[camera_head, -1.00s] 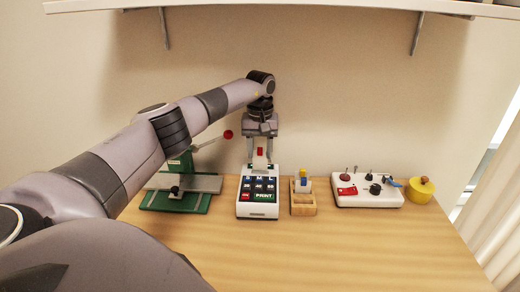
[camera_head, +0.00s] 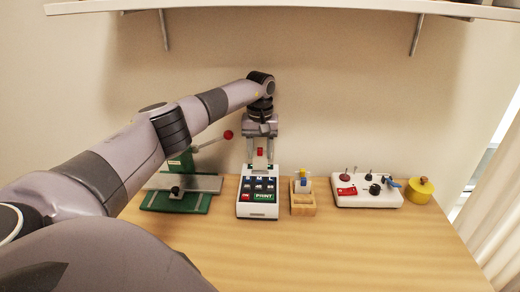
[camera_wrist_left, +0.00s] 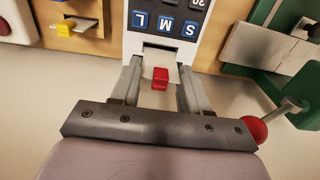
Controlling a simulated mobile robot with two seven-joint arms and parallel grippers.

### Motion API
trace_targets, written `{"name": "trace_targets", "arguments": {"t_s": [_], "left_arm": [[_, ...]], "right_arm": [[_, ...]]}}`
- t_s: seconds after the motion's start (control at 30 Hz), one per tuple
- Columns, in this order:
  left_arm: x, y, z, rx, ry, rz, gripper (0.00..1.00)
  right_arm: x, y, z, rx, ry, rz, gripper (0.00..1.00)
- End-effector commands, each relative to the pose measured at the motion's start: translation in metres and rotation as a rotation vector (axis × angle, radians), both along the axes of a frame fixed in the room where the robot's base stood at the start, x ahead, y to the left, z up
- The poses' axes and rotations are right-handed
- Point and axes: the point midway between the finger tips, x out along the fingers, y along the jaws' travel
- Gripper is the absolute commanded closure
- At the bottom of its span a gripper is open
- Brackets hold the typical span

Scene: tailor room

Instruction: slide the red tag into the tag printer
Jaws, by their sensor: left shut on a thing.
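The red tag (camera_head: 260,152), a pale plate with a red grip, is between the fingers of my left gripper (camera_head: 259,164). In the left wrist view the red grip (camera_wrist_left: 160,76) sits between the two fingers (camera_wrist_left: 157,82), and its pale plate points at the printer's back edge. The white tag printer (camera_head: 258,207), with dark keys and a green PRINT key, stands on the table below and in front of the gripper. It also shows in the left wrist view (camera_wrist_left: 135,42). I cannot tell how far the plate is inside the printer. My right gripper is out of view.
A green press (camera_head: 176,200) with a red-knobbed lever stands left of the printer. A wooden holder (camera_head: 303,209) with yellow and blue pieces is close on its right, then a white control box (camera_head: 350,201) and a yellow pot (camera_head: 420,191). The table front (camera_head: 330,250) is clear.

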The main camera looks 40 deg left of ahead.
Motion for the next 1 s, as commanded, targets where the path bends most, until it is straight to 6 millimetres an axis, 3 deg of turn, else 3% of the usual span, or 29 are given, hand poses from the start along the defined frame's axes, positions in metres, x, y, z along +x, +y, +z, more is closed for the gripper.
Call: {"name": "trace_targets", "arguments": {"t_s": [1.0], "left_arm": [[0.0, 0.0, -0.026, 0.0, 0.001, 0.0, 0.83]], "right_arm": [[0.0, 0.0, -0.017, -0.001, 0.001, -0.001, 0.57]]}}
